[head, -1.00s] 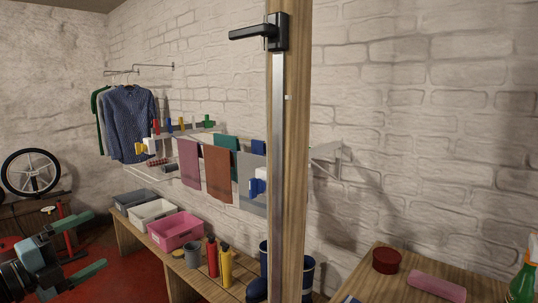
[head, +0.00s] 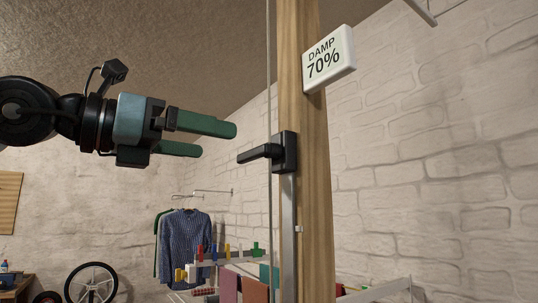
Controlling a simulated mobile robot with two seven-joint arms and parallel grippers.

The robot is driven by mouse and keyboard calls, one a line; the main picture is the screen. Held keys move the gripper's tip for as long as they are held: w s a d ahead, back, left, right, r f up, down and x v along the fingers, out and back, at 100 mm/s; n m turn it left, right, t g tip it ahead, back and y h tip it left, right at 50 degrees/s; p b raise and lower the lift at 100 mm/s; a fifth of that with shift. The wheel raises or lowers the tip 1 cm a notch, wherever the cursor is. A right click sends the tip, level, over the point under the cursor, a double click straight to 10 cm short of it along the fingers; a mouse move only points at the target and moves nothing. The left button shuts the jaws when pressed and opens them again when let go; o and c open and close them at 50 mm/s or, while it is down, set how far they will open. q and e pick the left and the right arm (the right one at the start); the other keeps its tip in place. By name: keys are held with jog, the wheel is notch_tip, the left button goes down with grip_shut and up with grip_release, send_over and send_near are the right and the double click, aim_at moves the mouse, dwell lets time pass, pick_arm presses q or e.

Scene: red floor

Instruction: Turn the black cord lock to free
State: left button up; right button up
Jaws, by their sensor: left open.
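The black cord lock (head: 284,152) is mounted on a wooden post (head: 313,190) in the middle of the head view. Its lever points left and lies nearly level. A thin pale cord (head: 270,80) runs down beside the post and passes at the lever; whether the lock grips it I cannot tell. My left gripper (head: 218,140) is open, its two green fingers pointing right. In the picture its fingertips are a little left of the lever and apart from it, the upper one higher than the lever. My right gripper is not in view.
A white sign reading DAMP 70% (head: 328,60) is fixed on the post above the lock. A metal strip (head: 288,240) runs down the post below it. Hanging clothes (head: 184,245) and a wheel (head: 91,284) are lower left. The wall on the right is clear.

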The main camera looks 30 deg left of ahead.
aim_at(260, 155)
pick_arm(q)
jog(key=shift+s+a, duration=0.1)
jog(key=p+x, duration=0.1)
jog(key=x, duration=0.6)
jog(key=shift+w, duration=0.35)
